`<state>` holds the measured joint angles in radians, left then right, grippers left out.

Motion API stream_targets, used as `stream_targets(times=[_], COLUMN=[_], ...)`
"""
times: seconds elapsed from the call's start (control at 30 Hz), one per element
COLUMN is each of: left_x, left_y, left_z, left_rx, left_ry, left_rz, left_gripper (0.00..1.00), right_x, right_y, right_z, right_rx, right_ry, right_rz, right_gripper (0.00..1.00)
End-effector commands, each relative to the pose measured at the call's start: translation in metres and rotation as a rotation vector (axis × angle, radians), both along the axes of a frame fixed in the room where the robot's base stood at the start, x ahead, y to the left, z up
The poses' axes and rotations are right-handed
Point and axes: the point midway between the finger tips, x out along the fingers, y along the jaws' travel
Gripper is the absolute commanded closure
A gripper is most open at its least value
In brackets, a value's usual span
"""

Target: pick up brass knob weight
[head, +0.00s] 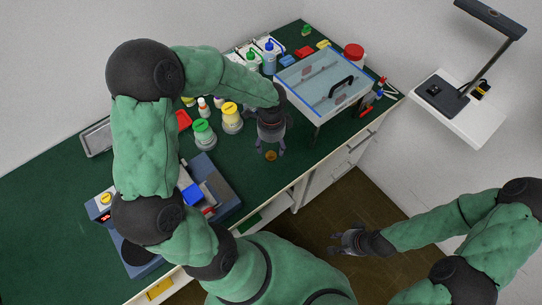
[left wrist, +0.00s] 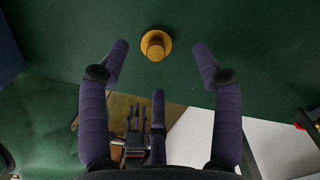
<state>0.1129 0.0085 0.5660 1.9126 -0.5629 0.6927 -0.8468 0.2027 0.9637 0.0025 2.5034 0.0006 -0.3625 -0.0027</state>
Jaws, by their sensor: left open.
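The brass knob weight (head: 270,156) stands on the dark green bench top near its front edge. In the left wrist view the brass knob weight (left wrist: 156,43) shows as a round knob on a wider disc, seen from above. My left gripper (head: 270,149) is open over the bench by the weight, its fingers pointing down. In the left wrist view the weight lies between and slightly beyond the spread fingertips of my left gripper (left wrist: 160,56), not touching them. My right gripper (head: 338,243) is empty, out past the bench front over the floor, with its fingers apart.
A green-lidded jar (head: 203,134) and a yellow-lidded jar (head: 231,117) stand left of my left gripper. A clear-topped case (head: 322,78) with a black handle stands to the right. A blue-grey device (head: 222,187) sits on the bench at left. The bench around the weight is clear.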

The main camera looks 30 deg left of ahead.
Motion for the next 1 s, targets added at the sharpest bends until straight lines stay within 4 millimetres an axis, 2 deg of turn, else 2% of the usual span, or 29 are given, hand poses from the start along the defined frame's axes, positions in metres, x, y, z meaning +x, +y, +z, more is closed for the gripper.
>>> stream_targets(times=[0.3, 0.4, 0.6, 0.67, 0.83, 0.87, 1.0], left_x=[-0.005, -0.005, -0.005, -0.005, -0.005, -0.005, -0.005], left_y=[-0.002, -0.001, -0.002, -0.002, -0.002, -0.002, -0.002], left_z=[-0.043, -0.048, -0.047, -0.047, -0.047, -0.047, -0.047], left_rx=[0.0, -0.001, 0.0, 0.0, 0.0, 0.0, 0.0], left_ry=[0.003, 0.002, 0.001, 0.001, 0.001, 0.001, 0.001], left_rz=[0.0, 0.001, 0.001, 0.001, 0.0, 0.0, 0.001], left_gripper=[0.35, 0.35, 0.35, 0.49, 0.97, 1.0, 1.0], right_x=[0.0, 0.0, 0.0, 0.0, 0.0, 0.0, 0.0], right_y=[0.0, 0.0, 0.0, 0.0, 0.0, 0.0, 0.0], right_z=[-0.026, -0.028, -0.027, -0.027, -0.027, -0.027, -0.027], right_rx=[0.0, 0.0, 0.0, 0.0, 0.0, 0.0, 0.0], right_ry=[0.0, 0.0, 0.0, 0.0, 0.0, 0.0, 0.0], right_rz=[0.0, 0.0, 0.0, 0.0, 0.0, 0.0, 0.0], right_gripper=[0.6, 0.6, 0.6, 0.6, 0.6, 0.6, 0.6])
